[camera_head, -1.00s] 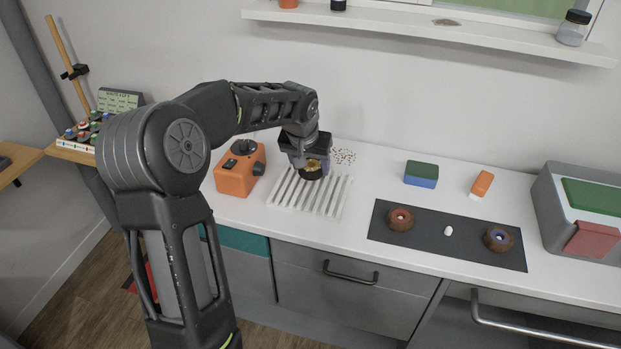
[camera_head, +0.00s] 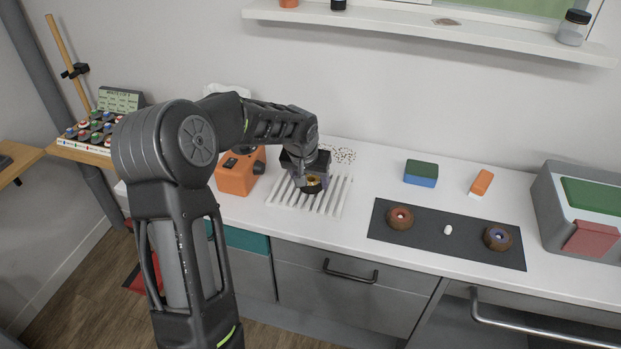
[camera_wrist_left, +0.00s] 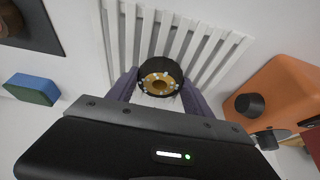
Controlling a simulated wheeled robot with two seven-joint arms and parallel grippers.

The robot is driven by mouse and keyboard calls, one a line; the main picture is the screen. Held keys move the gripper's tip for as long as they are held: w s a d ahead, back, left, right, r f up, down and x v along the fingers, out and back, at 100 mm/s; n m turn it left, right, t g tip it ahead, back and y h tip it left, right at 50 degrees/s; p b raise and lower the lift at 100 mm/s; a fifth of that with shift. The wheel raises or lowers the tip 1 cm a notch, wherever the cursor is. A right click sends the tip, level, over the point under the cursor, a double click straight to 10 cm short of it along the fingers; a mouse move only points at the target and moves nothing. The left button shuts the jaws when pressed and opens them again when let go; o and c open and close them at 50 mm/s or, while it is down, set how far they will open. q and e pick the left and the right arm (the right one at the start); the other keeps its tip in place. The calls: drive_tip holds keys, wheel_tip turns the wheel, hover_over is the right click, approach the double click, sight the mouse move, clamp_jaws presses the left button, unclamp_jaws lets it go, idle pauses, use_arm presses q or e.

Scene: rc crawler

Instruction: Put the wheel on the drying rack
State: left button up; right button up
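The wheel, a black tyre with a gold hub (camera_head: 313,183), is between the fingers of my left gripper (camera_head: 310,181). In the left wrist view the wheel (camera_wrist_left: 160,76) shows its hub face, with one finger against each side, so my left gripper (camera_wrist_left: 160,88) looks shut on it. The white slatted drying rack (camera_head: 285,192) lies on the counter directly under the wheel. Its slats also show in the left wrist view (camera_wrist_left: 205,50). I cannot tell whether the wheel touches the slats. My right gripper is not in view.
An orange device (camera_head: 236,176) with a black knob stands close left of the rack. To the right are a dark mat (camera_head: 425,235) with two brown wheels, a green-and-blue sponge (camera_head: 421,173) and a grey box (camera_head: 545,200). A shelf (camera_head: 430,27) is above.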

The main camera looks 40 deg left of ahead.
use_arm(q)
drive_tip(key=o, duration=0.5)
drive_tip(key=shift+c, duration=0.2)
drive_tip(key=shift+r, duration=0.15)
drive_tip(key=shift+r, duration=0.15)
drive_tip(key=v, duration=1.1)
drive_tip(key=shift+s+r+b, duration=0.2)
drive_tip(key=shift+r+b, duration=0.1)
drive_tip(key=shift+b, duration=0.15)
drive_tip(key=shift+d, duration=0.15)
